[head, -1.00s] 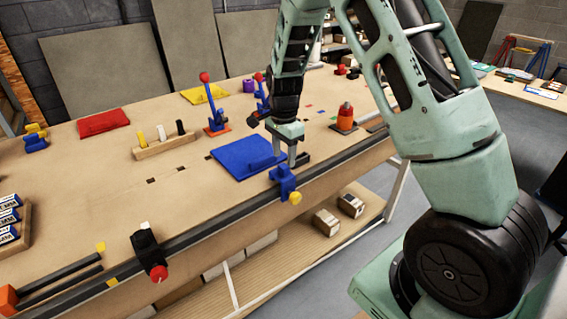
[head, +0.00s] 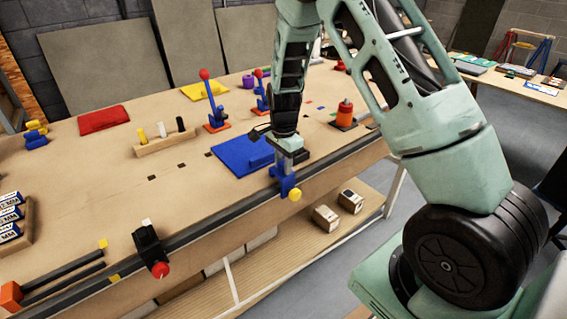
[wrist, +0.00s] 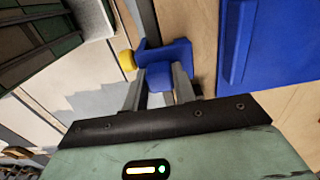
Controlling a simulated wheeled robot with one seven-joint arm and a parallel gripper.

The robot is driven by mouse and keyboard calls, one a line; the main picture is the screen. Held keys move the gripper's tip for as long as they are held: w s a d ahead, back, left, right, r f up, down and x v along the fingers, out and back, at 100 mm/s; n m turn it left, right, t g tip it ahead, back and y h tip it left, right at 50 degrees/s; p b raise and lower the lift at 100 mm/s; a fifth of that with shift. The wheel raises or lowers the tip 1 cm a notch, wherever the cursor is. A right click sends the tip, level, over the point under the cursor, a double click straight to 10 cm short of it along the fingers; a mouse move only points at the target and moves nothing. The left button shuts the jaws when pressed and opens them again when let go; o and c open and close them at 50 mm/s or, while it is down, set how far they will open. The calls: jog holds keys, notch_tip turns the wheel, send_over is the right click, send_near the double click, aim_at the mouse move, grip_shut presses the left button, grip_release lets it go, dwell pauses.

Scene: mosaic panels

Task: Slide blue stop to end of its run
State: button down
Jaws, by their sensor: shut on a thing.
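The blue stop (head: 284,182), with a yellow knob (head: 295,194), sits on the dark rail (head: 215,225) along the bench's front edge. My gripper (head: 290,162) points down over it and is shut on its upper part. In the wrist view the stop (wrist: 176,55) shows between and beyond the two fingers (wrist: 160,88), with the yellow knob (wrist: 127,60) at its left. A black stop (head: 149,247) with a red knob (head: 160,270) sits on the same rail, farther left.
A yellow mark (head: 114,280) is on the rail at the left.

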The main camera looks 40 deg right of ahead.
jog(key=a+p, duration=0.1)
jog(key=a, duration=1)
jog(key=a+p, duration=0.1)
jog(key=a, duration=0.5)
jog(key=shift+s+a+p, duration=0.1)
jog(key=shift+s+p, duration=0.15)
jog(key=shift+p, duration=0.1)
jog(key=c, duration=1.1)
grip_release()
jog(key=shift+a, duration=0.15)
jog(key=shift+r, duration=0.25)
notch_tip(320, 180, up, 17)
jog(key=b, duration=0.3)
